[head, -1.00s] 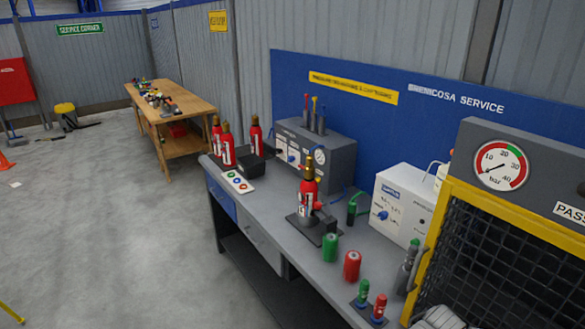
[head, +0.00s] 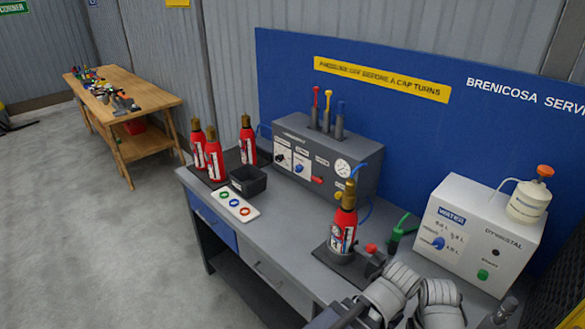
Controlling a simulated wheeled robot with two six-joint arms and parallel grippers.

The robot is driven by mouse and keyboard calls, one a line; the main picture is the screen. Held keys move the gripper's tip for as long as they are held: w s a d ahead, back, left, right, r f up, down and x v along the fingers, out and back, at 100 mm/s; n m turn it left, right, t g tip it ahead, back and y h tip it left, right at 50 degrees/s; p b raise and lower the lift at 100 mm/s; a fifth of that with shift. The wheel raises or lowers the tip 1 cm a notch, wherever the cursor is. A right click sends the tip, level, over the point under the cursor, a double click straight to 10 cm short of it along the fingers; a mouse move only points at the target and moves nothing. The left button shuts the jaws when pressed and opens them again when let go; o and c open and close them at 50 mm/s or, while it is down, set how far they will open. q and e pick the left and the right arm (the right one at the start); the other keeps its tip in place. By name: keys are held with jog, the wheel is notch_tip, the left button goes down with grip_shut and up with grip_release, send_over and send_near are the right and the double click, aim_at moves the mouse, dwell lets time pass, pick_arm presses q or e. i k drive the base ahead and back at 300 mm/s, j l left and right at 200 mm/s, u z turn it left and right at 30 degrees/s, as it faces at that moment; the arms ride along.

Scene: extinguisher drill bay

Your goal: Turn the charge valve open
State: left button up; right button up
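The grey service unit (head: 325,160) stands at the back of the bench. Its front carries a black knob (head: 281,159) on a white plate, a blue knob (head: 299,168), a red control (head: 316,180) and a round gauge (head: 342,168). The labels are too small to read, so I cannot tell which control is the charge valve. A red extinguisher (head: 343,225) with a brass top stands upright in a dark holder in front of the unit. Grey ribbed parts of my arms show at the bottom, well short of the unit. I cannot make out any gripper fingers.
Three red extinguishers (head: 212,160) stand at the bench's left end, near a black bin (head: 249,181) and a white tray (head: 236,206) with coloured rings. A white water unit (head: 480,235) stands at right. The bench front (head: 275,245) is mostly clear.

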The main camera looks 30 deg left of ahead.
aim_at(318, 180)
jog(key=i+j, duration=0.1)
jog(key=j, duration=0.4)
jog(key=i+j, duration=0.15)
jog(key=j, duration=0.35)
jog(key=i+j, duration=0.1)
jog(key=j, duration=0.35)
jog(key=i+j, duration=0.1)
jog(key=j, duration=0.4)
jog(key=i+j, duration=0.1)
jog(key=j, duration=0.4)
jog(key=k+j+z, duration=0.1)
jog(key=j+z, duration=0.65)
jog(key=k+j+z, duration=0.1)
jog(key=j+z, duration=0.2)
